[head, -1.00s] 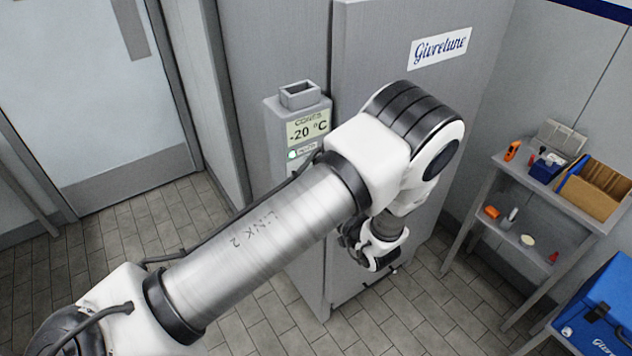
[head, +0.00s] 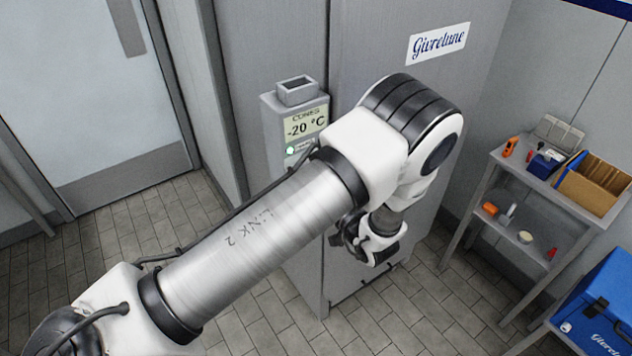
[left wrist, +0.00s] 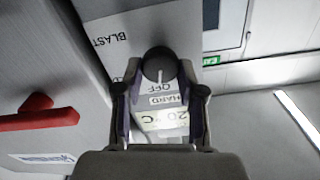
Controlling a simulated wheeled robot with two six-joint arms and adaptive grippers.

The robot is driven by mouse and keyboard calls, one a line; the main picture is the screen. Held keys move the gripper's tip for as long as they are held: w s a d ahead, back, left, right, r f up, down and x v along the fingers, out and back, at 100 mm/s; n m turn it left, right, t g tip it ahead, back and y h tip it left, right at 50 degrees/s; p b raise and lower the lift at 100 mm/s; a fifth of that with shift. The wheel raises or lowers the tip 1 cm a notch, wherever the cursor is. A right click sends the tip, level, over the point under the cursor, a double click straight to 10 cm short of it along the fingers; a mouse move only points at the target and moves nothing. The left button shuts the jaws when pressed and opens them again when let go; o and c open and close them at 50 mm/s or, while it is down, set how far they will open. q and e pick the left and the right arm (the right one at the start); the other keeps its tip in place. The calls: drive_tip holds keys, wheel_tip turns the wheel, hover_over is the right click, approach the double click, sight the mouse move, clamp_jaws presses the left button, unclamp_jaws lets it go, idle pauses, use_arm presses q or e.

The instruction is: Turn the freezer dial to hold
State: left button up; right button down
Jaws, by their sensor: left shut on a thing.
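The freezer's dial is a round black knob (left wrist: 160,62) with a white pointer line, seen in the left wrist view. The pointer runs down the picture toward the word OFF. HARD is printed below that, and BLAST off to the left. My left gripper (left wrist: 161,74) is shut on the knob, a finger on either side. In the head view the grey control box (head: 269,123) shows a -20 °C display (head: 305,124) and a green light (head: 290,149). My left arm hides the dial and the fingertips there. My right gripper is not in view.
The tall grey freezer (head: 360,60) stands behind my arm. A red handle (left wrist: 40,113) shows at the left of the wrist view. A shelf unit (head: 477,180) with small items and a blue cooler (head: 600,290) stand at the right. The tiled floor at left is clear.

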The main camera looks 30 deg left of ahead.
use_arm(q)
drive_tip(key=shift+w+f+m, duration=0.1)
drive_tip(key=shift+m, duration=2.15)
drive_tip(key=shift+f+m, duration=0.1)
drive_tip(key=shift+m, duration=2.15)
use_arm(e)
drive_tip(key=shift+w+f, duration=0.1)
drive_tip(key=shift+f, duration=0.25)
use_arm(q)
drive_tip(key=o, duration=1.1)
drive_tip(key=shift+a, duration=0.1)
drive_tip(key=shift+a+f, duration=0.1)
drive_tip(key=shift+a, duration=0.2)
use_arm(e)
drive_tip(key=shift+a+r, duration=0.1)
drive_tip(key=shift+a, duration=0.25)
use_arm(q)
drive_tip(key=shift+d, duration=0.3)
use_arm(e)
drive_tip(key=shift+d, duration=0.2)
